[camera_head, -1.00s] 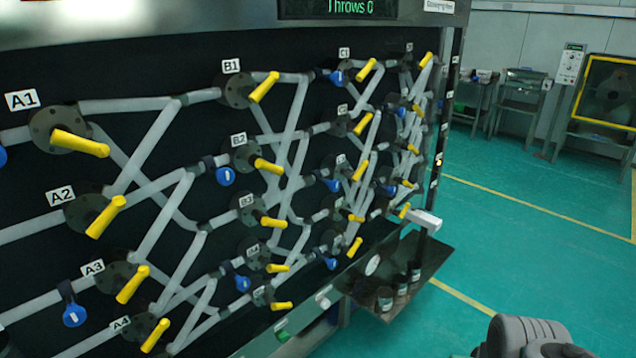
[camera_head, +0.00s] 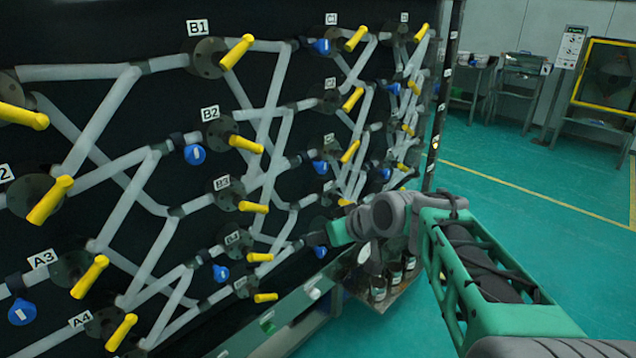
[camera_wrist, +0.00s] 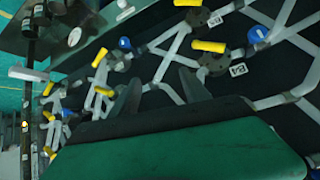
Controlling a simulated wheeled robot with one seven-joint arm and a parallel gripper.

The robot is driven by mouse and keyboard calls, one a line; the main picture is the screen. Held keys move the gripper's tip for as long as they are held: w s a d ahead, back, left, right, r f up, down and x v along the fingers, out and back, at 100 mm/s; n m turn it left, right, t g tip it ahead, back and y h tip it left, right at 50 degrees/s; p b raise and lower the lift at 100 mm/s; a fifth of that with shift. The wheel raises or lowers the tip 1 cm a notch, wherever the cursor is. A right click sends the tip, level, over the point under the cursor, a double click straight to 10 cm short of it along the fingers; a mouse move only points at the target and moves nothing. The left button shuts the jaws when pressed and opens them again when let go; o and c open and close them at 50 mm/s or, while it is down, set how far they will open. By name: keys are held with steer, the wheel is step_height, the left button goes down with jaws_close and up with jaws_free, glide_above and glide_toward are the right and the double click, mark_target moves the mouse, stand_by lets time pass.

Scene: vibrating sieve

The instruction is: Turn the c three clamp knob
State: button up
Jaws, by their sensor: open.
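The black panel carries rows of pipes with yellow levers and blue clamp knobs. In the head view, the third label down in the C column is too small to read; a yellow lever (camera_head: 349,151) and a blue clamp knob (camera_head: 320,168) are beside it. My gripper (camera_head: 316,239) is below that knob, near the panel's lower C valves, and its hand covers part of them. In the wrist view my gripper (camera_wrist: 160,92) shows two dark fingers spread apart with nothing held between them. A yellow lever (camera_wrist: 209,47) and a blue knob (camera_wrist: 258,35) lie beyond the fingers.
Other yellow levers, such as the B2 lever (camera_head: 246,144), stick out from the panel close together. A shelf (camera_head: 350,284) with dark bottles juts out below, behind my arm. Green floor (camera_head: 520,170) is open to the right.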

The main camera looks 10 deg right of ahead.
steer(key=w+d+n+t+y+b, duration=0.1)
steer(key=w+d+t+y+b, duration=0.15)
steer(key=w, duration=0.45)
steer(key=n+t+y, duration=0.2)
steer(key=t+y, duration=0.2)
glide_toward(325, 168)
steer(key=shift+g, duration=0.25)
steer(key=x, duration=0.8)
steer(key=shift+w+a+r, duration=0.15)
steer(key=shift+r, duration=0.05)
steer(key=shift+c, duration=0.5)
jaws_close()
